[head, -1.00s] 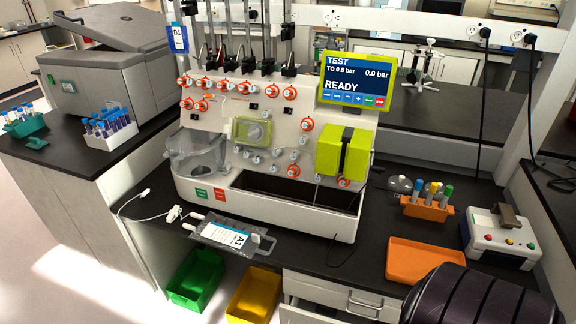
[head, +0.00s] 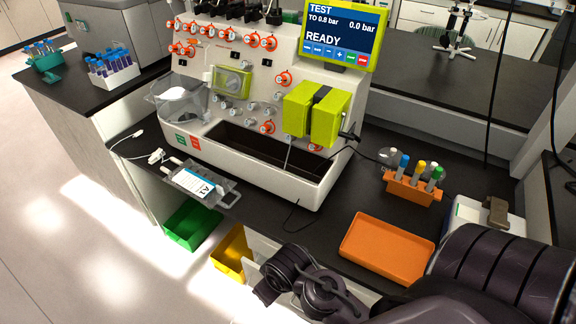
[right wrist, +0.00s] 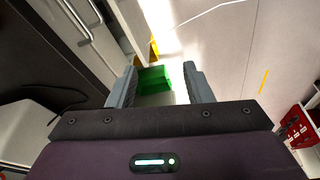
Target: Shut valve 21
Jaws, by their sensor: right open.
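The white cell processor (head: 232,150) stands on the dark bench in the head view. Several orange valves sit on its front: a row along the top, one at the right of that row (head: 269,43), one below the screen (head: 283,79), one lower in the middle (head: 267,127), and one partly hidden beneath the yellow-green block (head: 315,148). I cannot read their numbers, so I cannot tell which is valve 21. My right gripper (right wrist: 159,84) is open and empty in the right wrist view, facing the floor and a green bin, away from the valves. My left gripper is out of view.
The screen (head: 340,32) reads TEST and READY. A bag labelled A1 (head: 200,183) lies at the bench's front edge. An orange tray (head: 388,248) and an orange tube rack (head: 412,190) stand right of the processor. Green (head: 190,224) and yellow (head: 229,254) bins sit below the bench.

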